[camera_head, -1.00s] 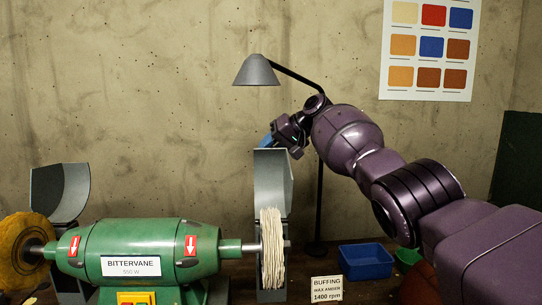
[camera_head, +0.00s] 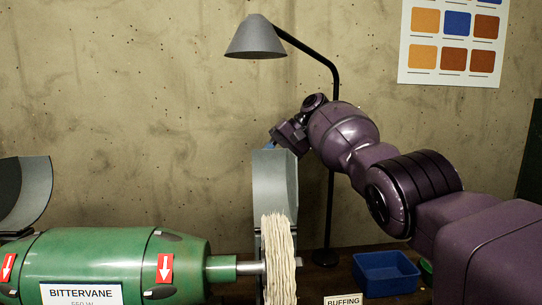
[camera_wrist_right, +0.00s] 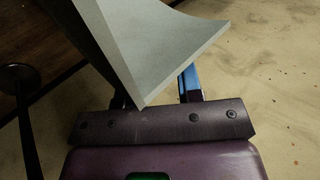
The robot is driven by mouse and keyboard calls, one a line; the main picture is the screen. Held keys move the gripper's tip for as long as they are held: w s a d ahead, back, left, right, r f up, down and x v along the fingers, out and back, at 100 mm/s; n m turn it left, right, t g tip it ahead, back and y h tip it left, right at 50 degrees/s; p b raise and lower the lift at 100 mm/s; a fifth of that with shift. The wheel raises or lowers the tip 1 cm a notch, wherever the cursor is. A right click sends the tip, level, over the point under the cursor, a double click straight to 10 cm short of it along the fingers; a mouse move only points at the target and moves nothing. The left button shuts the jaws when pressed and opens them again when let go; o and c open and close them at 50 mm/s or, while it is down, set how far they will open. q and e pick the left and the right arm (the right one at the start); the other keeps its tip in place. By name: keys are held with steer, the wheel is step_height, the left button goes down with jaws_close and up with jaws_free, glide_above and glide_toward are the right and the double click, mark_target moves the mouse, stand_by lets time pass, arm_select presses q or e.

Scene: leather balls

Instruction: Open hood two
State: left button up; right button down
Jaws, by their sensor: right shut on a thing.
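A grey hood (camera_head: 274,185) stands raised above and behind the white buffing wheel (camera_head: 279,260) on the right end of the green grinder (camera_head: 110,262). My right gripper (camera_head: 282,138) is at the top of this hood, shut on its edge. In the right wrist view the hood's pale face (camera_wrist_right: 165,45) fills the space between the fingers and hides most of them. A blue finger part (camera_wrist_right: 189,82) shows beside it. A second grey hood (camera_head: 30,190) at the left edge is also swung up. My left gripper is not in view.
A grey lamp (camera_head: 257,38) on a black stand rises close behind my right arm. A blue bin (camera_head: 386,273), a green bowl (camera_head: 426,268) and a buffing sign (camera_head: 343,300) are on the bench at right. The concrete wall is behind.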

stand_by(0.3)
steer(key=c, duration=0.8)
jaws_free()
steer(key=shift+s, duration=0.1)
steer(key=shift+r, duration=0.1)
steer(key=b+v, duration=0.2)
steer(key=v, duration=0.8)
steer(key=shift+d+r, duration=0.25)
